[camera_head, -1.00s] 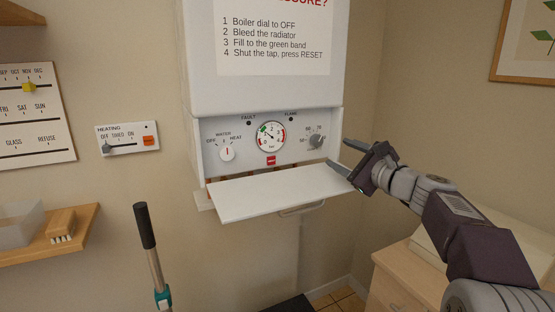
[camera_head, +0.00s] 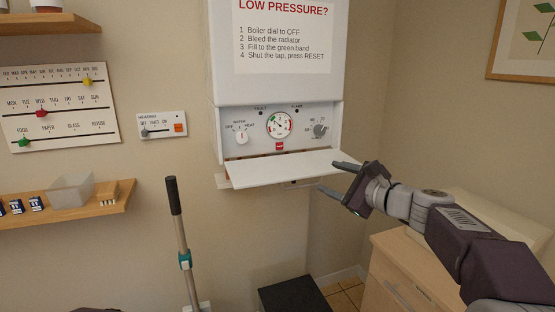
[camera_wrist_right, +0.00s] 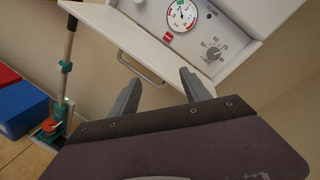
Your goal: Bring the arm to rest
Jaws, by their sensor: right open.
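My right gripper (camera_head: 338,180) is open and empty, just right of the boiler's lowered white flap (camera_head: 275,170). In the right wrist view its two fingers (camera_wrist_right: 165,88) point toward the flap and its bar handle (camera_wrist_right: 140,70), with nothing between them. The boiler (camera_head: 280,85) hangs on the wall. Its panel carries a selector dial (camera_head: 241,137), a pressure gauge (camera_head: 279,125), a red button (camera_head: 279,146) and a grey knob (camera_head: 320,130). Whether a finger touches the flap is unclear. My left gripper is not in view.
A handled pole (camera_head: 180,240) stands at the lower middle. A wooden shelf (camera_head: 100,209) with a translucent bin (camera_head: 72,191) is at left. A wooden cabinet (camera_head: 395,280) lies below my right arm. A dark box (camera_head: 292,295) sits on the floor.

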